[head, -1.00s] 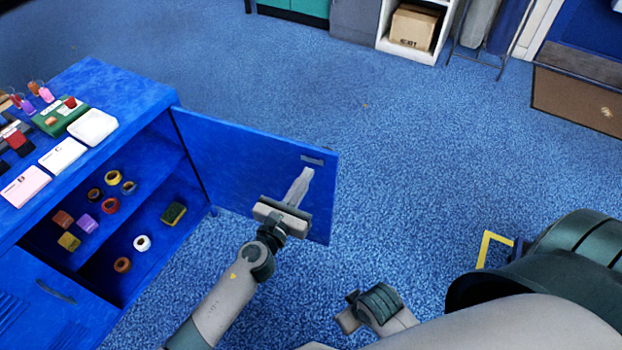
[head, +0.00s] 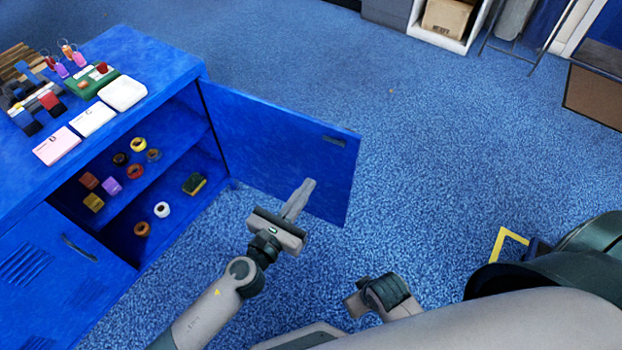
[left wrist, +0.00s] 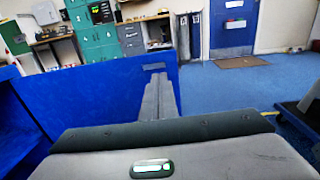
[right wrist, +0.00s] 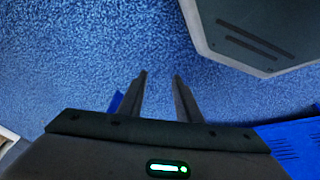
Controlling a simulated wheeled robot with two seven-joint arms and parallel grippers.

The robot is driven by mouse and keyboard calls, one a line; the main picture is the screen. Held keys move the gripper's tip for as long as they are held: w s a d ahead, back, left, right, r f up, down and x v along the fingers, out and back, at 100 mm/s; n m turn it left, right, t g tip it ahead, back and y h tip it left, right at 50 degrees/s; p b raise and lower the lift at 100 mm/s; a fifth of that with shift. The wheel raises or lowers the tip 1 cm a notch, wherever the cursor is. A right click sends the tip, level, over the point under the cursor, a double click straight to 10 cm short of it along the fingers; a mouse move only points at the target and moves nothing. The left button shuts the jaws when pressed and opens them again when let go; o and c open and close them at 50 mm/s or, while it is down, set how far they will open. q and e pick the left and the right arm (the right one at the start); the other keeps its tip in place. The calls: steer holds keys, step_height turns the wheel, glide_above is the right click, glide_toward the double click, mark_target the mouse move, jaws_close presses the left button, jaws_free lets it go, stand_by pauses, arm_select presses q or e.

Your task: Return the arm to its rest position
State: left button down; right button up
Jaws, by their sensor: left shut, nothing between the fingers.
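My left gripper (head: 308,186) is in front of the open blue cabinet door (head: 275,140) in the head view. Its fingers are together and hold nothing. The left wrist view also shows the shut fingers (left wrist: 160,80), with the door (left wrist: 95,95) behind and to their left. I cannot tell the exact gap between fingers and door. My right gripper (right wrist: 160,75) shows in the right wrist view above the blue carpet. Its two fingers are apart with nothing between them. In the head view, part of my right arm shows at the lower middle.
The blue cabinet (head: 150,50) stands at left, its right side open, with tape rolls and small blocks on the shelves. White and pink boxes and a green tray (head: 92,80) are on top. Carpet (head: 430,170) is clear right of the door. A shelf with a carton (head: 447,18) is far back.

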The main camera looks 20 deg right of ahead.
arm_select(q)
steer(key=shift+s+a, duration=0.1)
steer(key=shift+a, duration=0.05)
stand_by(0.4)
